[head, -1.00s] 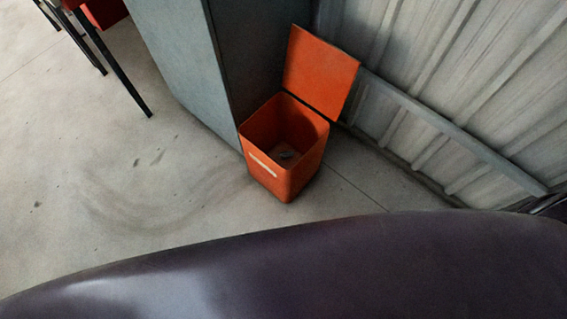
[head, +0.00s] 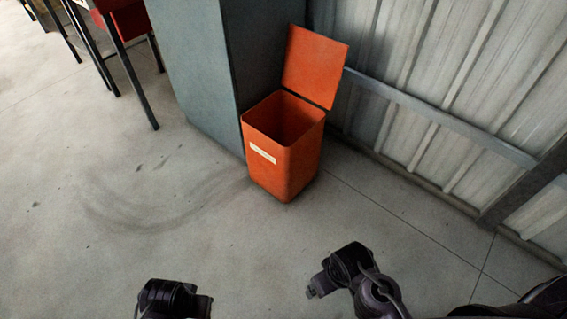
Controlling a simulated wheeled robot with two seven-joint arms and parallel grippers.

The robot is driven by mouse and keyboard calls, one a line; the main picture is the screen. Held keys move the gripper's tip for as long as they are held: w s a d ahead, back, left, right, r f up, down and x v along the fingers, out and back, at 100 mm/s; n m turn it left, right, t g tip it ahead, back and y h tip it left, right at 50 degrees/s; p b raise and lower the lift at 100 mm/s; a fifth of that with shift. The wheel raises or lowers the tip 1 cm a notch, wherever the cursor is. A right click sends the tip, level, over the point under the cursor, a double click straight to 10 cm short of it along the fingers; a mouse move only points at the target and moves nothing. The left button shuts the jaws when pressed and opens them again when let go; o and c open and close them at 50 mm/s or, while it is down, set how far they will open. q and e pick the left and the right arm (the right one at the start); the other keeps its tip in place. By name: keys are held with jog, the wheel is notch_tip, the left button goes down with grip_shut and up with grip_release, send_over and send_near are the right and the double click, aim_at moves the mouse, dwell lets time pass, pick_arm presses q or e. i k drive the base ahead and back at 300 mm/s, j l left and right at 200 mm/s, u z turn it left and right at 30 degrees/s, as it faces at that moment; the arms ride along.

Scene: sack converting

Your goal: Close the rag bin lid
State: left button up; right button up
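The orange rag bin (head: 283,160) stands upright on the floor with a pale label on its front. Its lid (head: 315,66) is raised, hinged at the back of the bin and tilted up near the wall. The bin's opening shows a dark inside. My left gripper (head: 172,300) is at the bottom edge of the head view, partly cut off. My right gripper (head: 318,287) is at the bottom, right of the left one. Both are well apart from the bin, and their fingers are too dark and small to tell open from shut.
A grey cabinet (head: 195,60) stands against the bin's left side. A corrugated wall (head: 430,80) with a rail runs behind and to the right. A table with dark legs (head: 135,85) is at the upper left. The floor (head: 120,215) in front of the bin is clear.

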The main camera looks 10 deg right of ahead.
aim_at(314, 63)
jog(key=i+l+z, duration=0.25)
jog(key=i, duration=0.2)
jog(key=i+l+z, duration=0.1)
jog(key=i+z, duration=0.2)
jog(key=i, duration=0.2)
